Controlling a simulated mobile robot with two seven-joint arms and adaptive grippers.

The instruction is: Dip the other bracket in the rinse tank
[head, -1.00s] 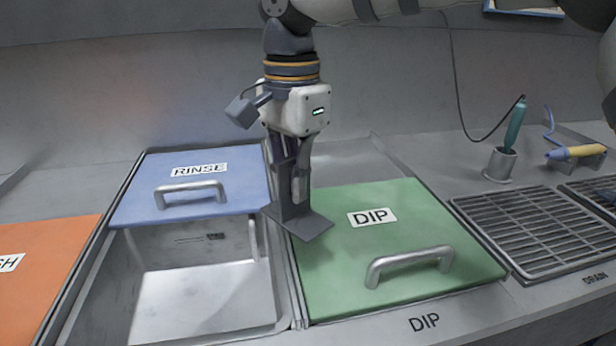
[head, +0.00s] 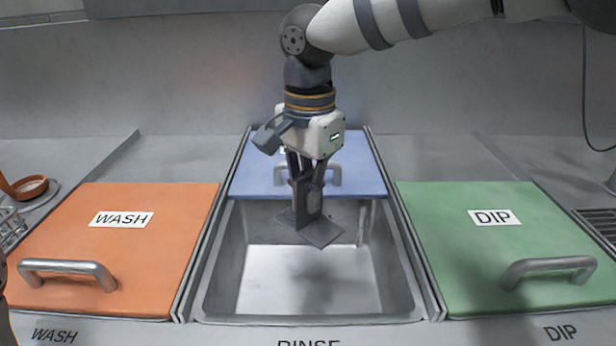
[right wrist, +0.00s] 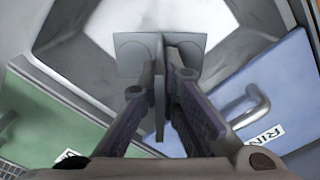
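My right gripper (head: 306,184) points down, shut on a grey L-shaped metal bracket (head: 322,234). The bracket hangs over the open rinse tank (head: 310,285), near its back part. I cannot tell for certain whether its lower plate is below the rim. The blue rinse lid (head: 360,172) is slid to the back, leaving the front of the tank open. In the right wrist view the bracket (right wrist: 134,52) sits between the finger ends with the tank beyond it. My left gripper is not in view.
The orange wash lid (head: 150,235) covers the tank on the left, and the green dip lid (head: 500,240) covers the one on the right. Both have raised metal handles. A drain grate (head: 602,222) is partly in view at far right. Water is not discernible in the rinse tank.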

